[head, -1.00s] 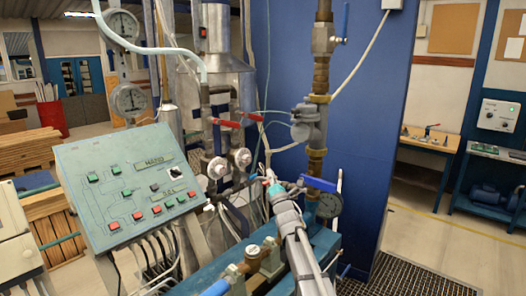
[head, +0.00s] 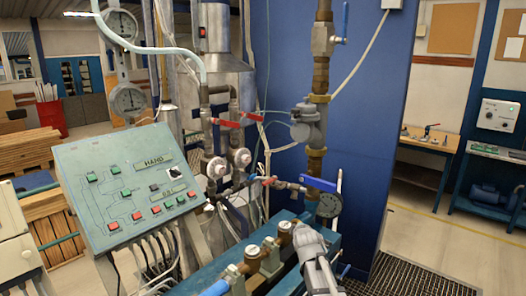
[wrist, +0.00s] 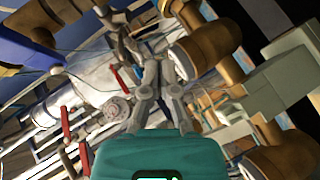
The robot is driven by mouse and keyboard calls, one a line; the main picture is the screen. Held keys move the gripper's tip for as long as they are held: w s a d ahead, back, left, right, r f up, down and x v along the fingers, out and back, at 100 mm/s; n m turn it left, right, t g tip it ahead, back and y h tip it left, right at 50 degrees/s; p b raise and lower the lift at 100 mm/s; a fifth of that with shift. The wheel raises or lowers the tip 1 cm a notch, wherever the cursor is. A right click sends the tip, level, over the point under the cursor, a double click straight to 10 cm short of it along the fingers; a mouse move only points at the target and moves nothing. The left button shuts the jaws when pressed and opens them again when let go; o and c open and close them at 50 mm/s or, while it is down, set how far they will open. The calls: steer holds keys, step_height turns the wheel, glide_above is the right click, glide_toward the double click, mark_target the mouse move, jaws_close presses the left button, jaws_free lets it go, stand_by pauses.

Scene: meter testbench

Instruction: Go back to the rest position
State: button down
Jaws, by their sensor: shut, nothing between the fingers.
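My gripper (wrist: 150,72) shows in the middle of the wrist view, its grey fingers together with nothing between them. The teal part of my wrist fills the bottom of that view. In the head view my grey arm reaches up from the bottom edge, in front of the blue bench beam (head: 205,275). I cannot make out the fingertips there. Brass fittings (head: 268,250) on the beam stand just left of my arm. In the wrist view large brass fittings (wrist: 210,45) are close on the right, and I cannot tell their distance from the fingers.
A control panel (head: 130,185) with green and red buttons stands at the left. A blue-handled valve (head: 318,184) and a round gauge (head: 329,205) are above my arm. Red-handled valves (head: 228,123) are behind. Open floor (head: 425,235) lies to the right.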

steer(key=s+d+f+m+g, duration=0.1)
steer(key=s+f+m+g, duration=0.2)
steer(key=s, duration=0.6)
steer(key=s+d+f+m+g, duration=0.1)
steer(key=s+f+m+g, duration=0.3)
steer(key=s, duration=0.6)
steer(key=s+d+f+m+g, duration=0.1)
steer(key=s+f+m+g, duration=0.3)
steer(key=s, duration=0.6)
steer(key=m+g, duration=0.2)
steer(key=shift+d+m, duration=0.4)
steer(key=shift+s+f, duration=0.1)
